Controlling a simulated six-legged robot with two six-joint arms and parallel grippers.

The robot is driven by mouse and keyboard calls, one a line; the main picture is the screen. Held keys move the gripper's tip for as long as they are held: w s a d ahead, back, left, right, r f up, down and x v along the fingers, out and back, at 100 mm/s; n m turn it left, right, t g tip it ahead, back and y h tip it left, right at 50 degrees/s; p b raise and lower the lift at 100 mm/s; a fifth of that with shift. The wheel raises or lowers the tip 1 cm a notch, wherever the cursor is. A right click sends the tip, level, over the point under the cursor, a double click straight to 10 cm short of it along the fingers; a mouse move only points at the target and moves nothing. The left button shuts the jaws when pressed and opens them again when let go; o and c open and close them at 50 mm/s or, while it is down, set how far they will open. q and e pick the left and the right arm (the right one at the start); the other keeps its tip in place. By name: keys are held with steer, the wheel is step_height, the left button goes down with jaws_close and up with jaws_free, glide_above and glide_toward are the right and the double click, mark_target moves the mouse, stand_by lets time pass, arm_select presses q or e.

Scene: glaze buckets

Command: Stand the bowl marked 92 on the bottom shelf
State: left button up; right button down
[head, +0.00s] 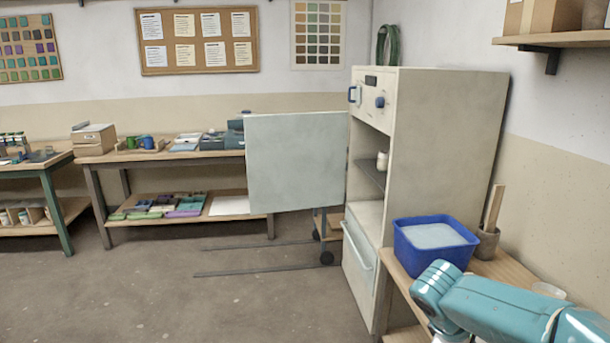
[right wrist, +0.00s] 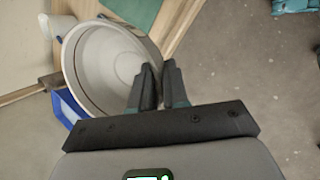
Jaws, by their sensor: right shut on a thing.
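In the right wrist view a pale grey, round bowl (right wrist: 95,65) is seen into from its open side. My right gripper (right wrist: 157,82) is shut on its rim at the right side. No number 92 shows on the part of the bowl I see. In the head view my right arm comes in at the lower right, but its gripper and the bowl are out of frame. The pale cabinet (head: 440,150) stands open-fronted, with a grey shelf (head: 371,178) bearing a small white jar (head: 382,160) and a lower floor (head: 368,214) that looks bare. My left gripper is not in view.
The cabinet's door panel (head: 296,162) stands swung out to the left. A blue tub (head: 405,250) of pale liquid and a brown pot (head: 487,243) with a stick stand on the wooden table (head: 512,268) beside the cabinet. The floor in front of the cabinet has free room.

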steer(key=s+a+f+m+g+p, duration=0.1)
steer(key=a+f+m+g+p, duration=0.1)
steer(key=a+m, duration=0.2)
steer(key=s+a+f+m+g+p, duration=0.1)
steer(key=a+m, duration=0.3)
steer(key=a, duration=0.5)
steer(key=shift+s+f+g+y+p, duration=0.45)
steer(key=shift+s+p, duration=0.15)
steer(key=shift+p, duration=0.25)
steer(key=shift+d, duration=0.15)
